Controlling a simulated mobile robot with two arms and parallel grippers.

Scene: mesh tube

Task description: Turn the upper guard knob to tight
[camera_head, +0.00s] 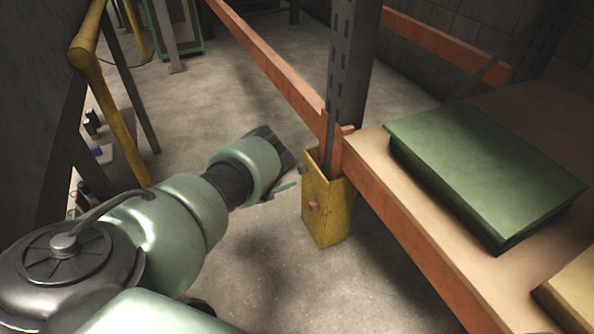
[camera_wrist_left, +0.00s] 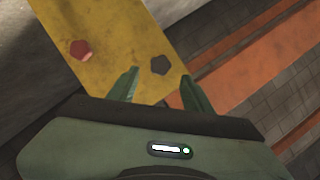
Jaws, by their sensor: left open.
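A yellow post guard (camera_head: 328,215) stands at the foot of the rack upright, with two small knobs on its face. The upper knob (camera_head: 303,170) is dark in the left wrist view (camera_wrist_left: 161,65); the lower knob (camera_head: 313,207) is red, also in the left wrist view (camera_wrist_left: 80,50). My left gripper (camera_head: 288,180) is beside the guard at about the upper knob's height. In the left wrist view its fingers (camera_wrist_left: 161,88) are apart, with the dark knob beyond the gap between their tips. The fingers do not appear to touch it. My right gripper is not in view.
The grey rack upright (camera_head: 345,80) rises from the guard, with orange beams (camera_head: 400,225) meeting it. A green box (camera_head: 480,165) lies on the shelf to the right. A yellow rail (camera_head: 115,110) stands at left. The concrete floor (camera_head: 290,280) before the guard is clear.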

